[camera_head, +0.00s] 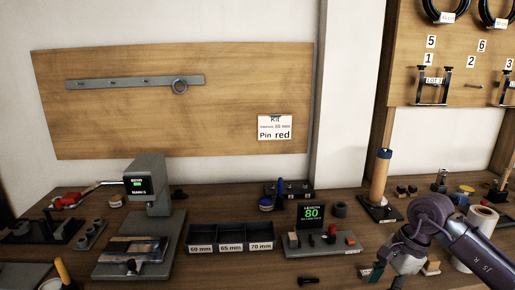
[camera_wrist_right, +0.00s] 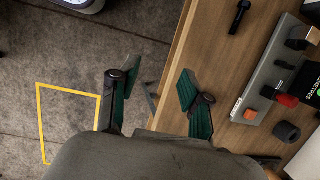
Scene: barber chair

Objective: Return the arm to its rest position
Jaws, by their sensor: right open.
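My right arm comes in from the right in the head view, bent at a purple-grey joint. Its gripper (camera_head: 384,278) hangs low at the front edge of the bench, to the right of the length gauge. In the right wrist view the gripper (camera_wrist_right: 155,90) has its two dark green-padded fingers spread wide, with nothing between them. One finger is over the floor and the other over the wooden bench edge (camera_wrist_right: 180,50). My left gripper is in neither view.
The length gauge (camera_head: 345,249) reads 80, near a three-part bin (camera_head: 230,246) and a grey press (camera_head: 150,185). A black bolt (camera_head: 308,281) lies at the front; it also shows in the wrist view (camera_wrist_right: 239,17). A wooden post (camera_head: 379,178) and white roll (camera_head: 482,222) stand near the arm.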

